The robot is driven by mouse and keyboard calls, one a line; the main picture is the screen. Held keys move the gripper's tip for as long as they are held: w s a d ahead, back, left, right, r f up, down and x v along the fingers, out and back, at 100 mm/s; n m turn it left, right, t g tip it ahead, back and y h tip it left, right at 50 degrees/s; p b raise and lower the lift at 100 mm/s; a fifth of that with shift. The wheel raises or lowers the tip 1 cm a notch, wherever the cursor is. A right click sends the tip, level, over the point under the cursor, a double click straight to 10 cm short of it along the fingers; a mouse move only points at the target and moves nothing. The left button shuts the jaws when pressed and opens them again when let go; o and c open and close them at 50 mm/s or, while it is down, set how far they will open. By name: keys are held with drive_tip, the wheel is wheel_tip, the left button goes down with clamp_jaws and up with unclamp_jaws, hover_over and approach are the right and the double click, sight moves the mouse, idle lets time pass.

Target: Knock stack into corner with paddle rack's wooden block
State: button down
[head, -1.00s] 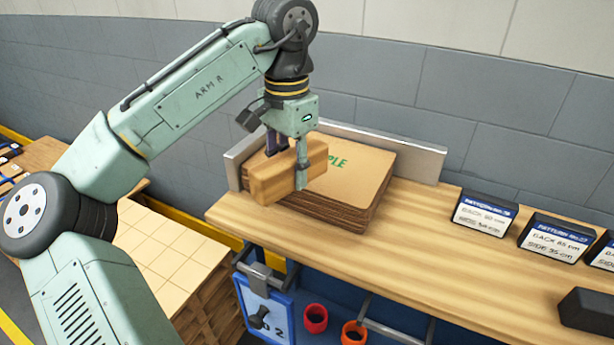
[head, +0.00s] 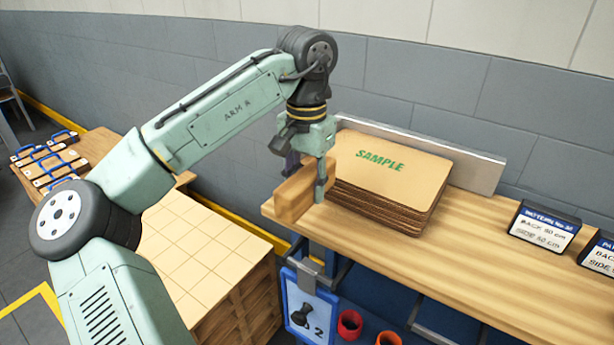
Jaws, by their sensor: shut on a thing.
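A stack of flat brown cardboard blanks (head: 392,172), its top sheet marked "SAMPLE" in green, lies on the wooden bench (head: 480,262) near its left end. A grey metal fence (head: 460,158) runs behind the stack. My gripper (head: 308,184) is shut on the wooden block (head: 293,201). It holds the block at the bench's left end, beside the left side of the stack. I cannot tell whether block and stack touch. The fence's left part and the stack's left side are partly hidden by my gripper.
Black pattern signs (head: 543,229) stand along the bench to the right. A blue-framed board (head: 308,308) and red and orange cups (head: 349,324) are below the front edge. A low tiled-top stack (head: 195,255) stands left of the bench. Blue-handled paddles (head: 50,163) lie on a table at far left.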

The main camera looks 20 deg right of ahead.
drive_tip(key=shift+f+b, duration=2.65)
drive_tip(key=shift+f, duration=0.45)
drive_tip(key=shift+w+d+r, duration=0.1)
drive_tip(key=shift+d, duration=0.05)
drive_tip(key=shift+w+d+p, duration=0.55)
drive_tip(key=shift+d+p, duration=0.1)
drive_tip(key=shift+p, duration=0.05)
drive_tip(key=shift+s+a, duration=0.1)
drive_tip(key=shift+a, duration=0.05)
drive_tip(key=shift+s+a, duration=0.5)
drive_tip(key=shift+a, duration=0.1)
wheel_tip(320, 180, up, 5)
drive_tip(key=p, duration=0.5)
drive_tip(key=shift+r, duration=0.15)
drive_tip(key=shift+r+p, duration=0.8)
drive_tip(key=shift+r, duration=1)
